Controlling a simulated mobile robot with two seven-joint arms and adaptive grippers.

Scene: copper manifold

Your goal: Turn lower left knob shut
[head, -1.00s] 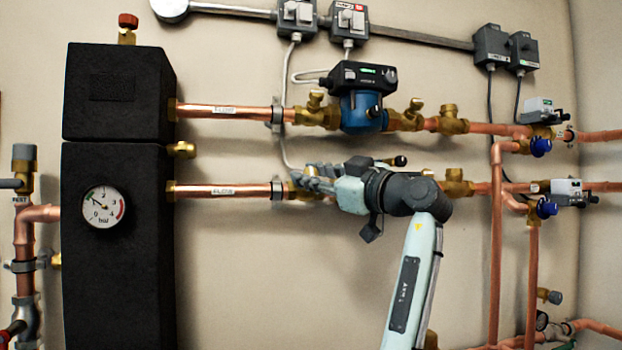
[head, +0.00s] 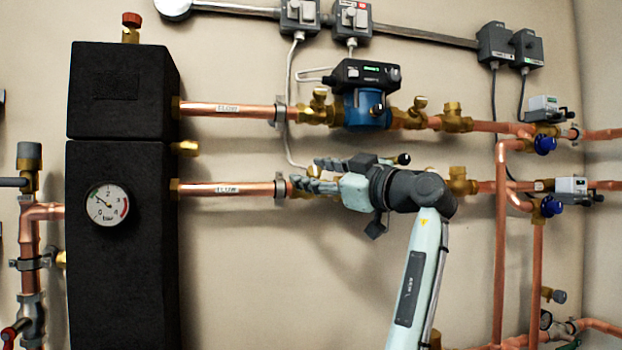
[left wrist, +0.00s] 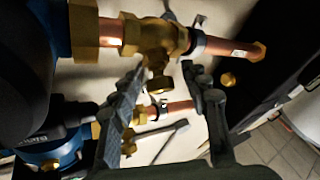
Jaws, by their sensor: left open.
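My left gripper (head: 310,174) is in front of the left end of the lower copper line in the head view. Its fingers are spread and hide most of the lower left valve there; a bit of its brass (head: 298,193) shows beside them. In the left wrist view the brass lower left valve (left wrist: 163,40) is close by, with its knob (left wrist: 158,85) between the two open fingers (left wrist: 165,78). The knob appears nearer the left finger in that picture. I cannot tell whether either finger touches it. My right gripper is in neither view.
Above is the upper copper line (head: 225,109), with a blue pump (head: 365,109) and an upper left knob (head: 319,97). A black insulated block (head: 122,250) with a pressure gauge (head: 107,205) stands left. Bare wall (head: 270,270) lies below the lower line.

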